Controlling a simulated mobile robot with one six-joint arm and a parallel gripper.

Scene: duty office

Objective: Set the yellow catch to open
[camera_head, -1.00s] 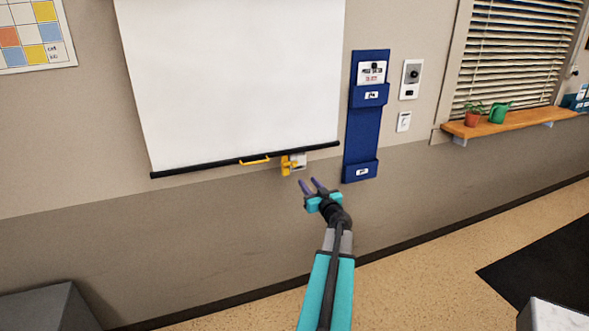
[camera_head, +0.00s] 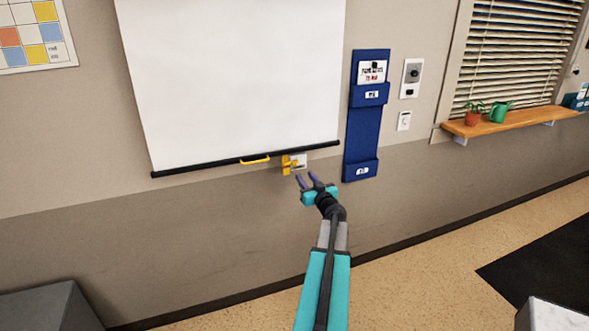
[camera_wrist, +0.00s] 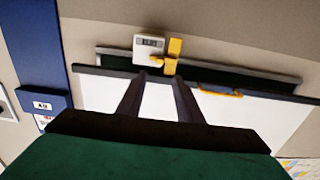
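The yellow catch (camera_head: 287,164) is on the wall just under the right part of the white screen's black bottom bar (camera_head: 220,164). A small white labelled plate (camera_head: 300,161) sits beside it. In the wrist view the catch (camera_wrist: 173,56) lies just beyond my fingertips, with the white plate (camera_wrist: 149,46) to its left. My gripper (camera_head: 306,177) is open and empty, just below and right of the catch in the head view. Its two dark fingers (camera_wrist: 161,80) are spread apart in the wrist view. I cannot tell whether a fingertip touches the catch.
A yellow pull handle (camera_head: 255,160) hangs on the screen's bar, left of the catch. A blue wall holder (camera_head: 362,125) with two pockets is close on the right. Further right are a switch panel (camera_head: 411,78) and a wooden shelf (camera_head: 510,122) with a plant. The wall below is bare.

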